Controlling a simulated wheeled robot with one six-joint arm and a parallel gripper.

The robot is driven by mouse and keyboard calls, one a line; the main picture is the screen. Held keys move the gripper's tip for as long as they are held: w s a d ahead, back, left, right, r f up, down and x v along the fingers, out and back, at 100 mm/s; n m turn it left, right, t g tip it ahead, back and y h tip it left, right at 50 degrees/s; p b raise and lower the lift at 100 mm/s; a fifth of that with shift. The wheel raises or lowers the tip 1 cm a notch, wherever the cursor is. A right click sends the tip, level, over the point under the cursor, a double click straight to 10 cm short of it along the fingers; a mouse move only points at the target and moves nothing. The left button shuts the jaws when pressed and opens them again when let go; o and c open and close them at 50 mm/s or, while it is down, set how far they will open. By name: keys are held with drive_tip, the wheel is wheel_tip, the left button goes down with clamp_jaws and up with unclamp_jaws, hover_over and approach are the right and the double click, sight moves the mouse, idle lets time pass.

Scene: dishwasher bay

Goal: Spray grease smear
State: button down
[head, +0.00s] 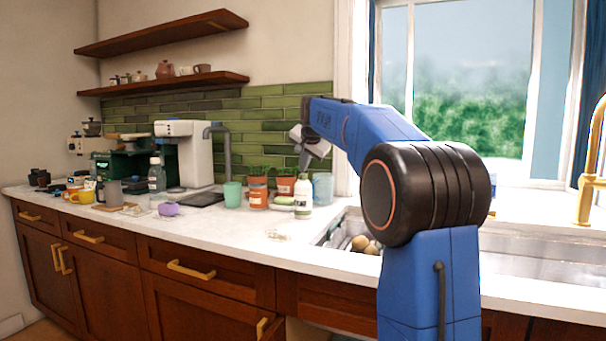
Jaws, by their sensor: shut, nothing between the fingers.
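My gripper (308,152) hangs at the end of my blue arm, above the counter and in front of the green tiles. It is small in view, shut and empty. A clear bottle with a grey top (157,176) stands on the counter at the left; I cannot tell whether it is a sprayer. A white bottle with a green label (303,198) and an orange jar (258,194) stand below my gripper. I cannot make out a grease smear for certain. A faint pale patch or small clear item (279,235) lies near the counter's front edge.
A white coffee machine (187,150), a teal cup (232,195), potted herbs (285,183), a yellow mug (83,196) and a purple item (169,209) crowd the counter (215,231). A sink (530,250) with a gold faucet (590,170) is at the right. The counter's front strip is mostly clear.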

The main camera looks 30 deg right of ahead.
sight(304, 175)
drive_tip(key=shift+r, duration=3.05)
idle(0.4)
